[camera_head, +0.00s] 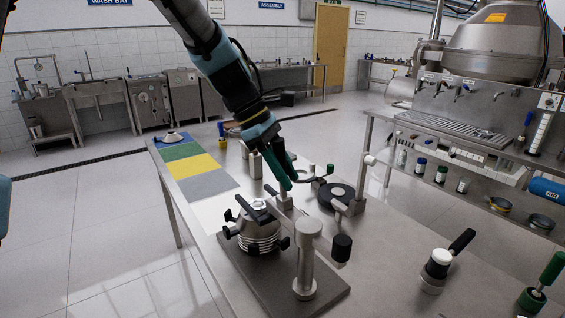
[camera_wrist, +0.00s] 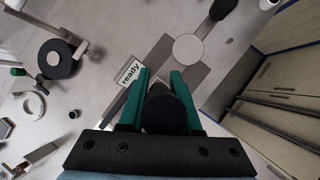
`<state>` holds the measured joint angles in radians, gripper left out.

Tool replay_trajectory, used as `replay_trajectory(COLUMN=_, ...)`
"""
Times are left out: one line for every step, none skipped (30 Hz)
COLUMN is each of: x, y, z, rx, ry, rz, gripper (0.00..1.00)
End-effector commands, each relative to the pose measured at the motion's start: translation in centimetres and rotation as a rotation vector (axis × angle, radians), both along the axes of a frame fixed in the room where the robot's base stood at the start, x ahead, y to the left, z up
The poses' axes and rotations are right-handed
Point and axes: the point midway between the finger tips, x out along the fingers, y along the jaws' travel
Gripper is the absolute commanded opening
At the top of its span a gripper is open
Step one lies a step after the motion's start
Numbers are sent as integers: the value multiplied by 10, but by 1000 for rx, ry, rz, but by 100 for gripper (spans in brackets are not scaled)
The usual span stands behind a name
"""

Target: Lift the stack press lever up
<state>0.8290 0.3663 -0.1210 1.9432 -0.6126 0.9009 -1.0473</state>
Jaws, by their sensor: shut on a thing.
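The stack press stands on a dark base plate (camera_head: 325,285) on the steel table, with a thick upright post (camera_head: 306,262) and a black knob (camera_head: 342,247) at its right. A stack of metal discs (camera_head: 258,238) sits left of the post. My gripper (camera_head: 287,183) points down behind the post, at the far end of the press arm. In the wrist view, the green fingers (camera_wrist: 160,88) flank a round black grip (camera_wrist: 165,114), which looks like the lever's handle end. My gripper is shut on it. The fingers hide much of the lever in the head view.
A "ready" label (camera_wrist: 131,72) lies beside the press. A dark round fixture (camera_head: 335,194) stands behind it. A black-handled tool (camera_head: 440,262) and a green-handled one (camera_head: 545,280) stand at right. Coloured mats (camera_head: 195,165) cover the table's left side.

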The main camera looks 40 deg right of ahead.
Motion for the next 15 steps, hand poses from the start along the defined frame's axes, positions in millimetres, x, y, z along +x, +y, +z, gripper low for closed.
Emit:
replay_trajectory(x=0, y=-4, z=1, rx=21, ry=-2, rz=-1, gripper=0)
replay_trajectory(x=0, y=-5, z=1, rx=34, ry=-3, rz=-1, gripper=0)
replay_trajectory(x=-1, y=-6, z=1, rx=50, ry=-3, rz=0, gripper=0)
replay_trajectory(x=0, y=-6, z=1, rx=61, ry=-4, rz=0, gripper=0)
replay_trajectory(x=0, y=-7, z=1, rx=70, ry=-4, rz=2, gripper=0)
replay_trajectory(x=0, y=-8, z=0, rx=81, ry=-5, rz=2, gripper=0)
replay_trajectory(x=0, y=-8, z=0, rx=90, ry=-4, rz=2, gripper=0)
replay_trajectory(x=-1, y=-8, z=0, rx=96, ry=-4, rz=1, gripper=0)
replay_trajectory(x=-1, y=-9, z=0, rx=102, ry=-5, rz=3, gripper=0)
replay_trajectory(x=0, y=-9, z=0, rx=106, ry=-5, rz=4, gripper=0)
replay_trajectory(x=0, y=-10, z=0, rx=109, ry=-5, rz=4, gripper=0)
replay_trajectory(x=0, y=-10, z=0, rx=113, ry=-5, rz=3, gripper=0)
replay_trajectory(x=0, y=-10, z=0, rx=115, ry=-5, rz=4, gripper=0)
replay_trajectory(x=0, y=-10, z=0, rx=117, ry=-5, rz=4, gripper=0)
replay_trajectory(x=0, y=-10, z=0, rx=118, ry=-6, rz=4, gripper=0)
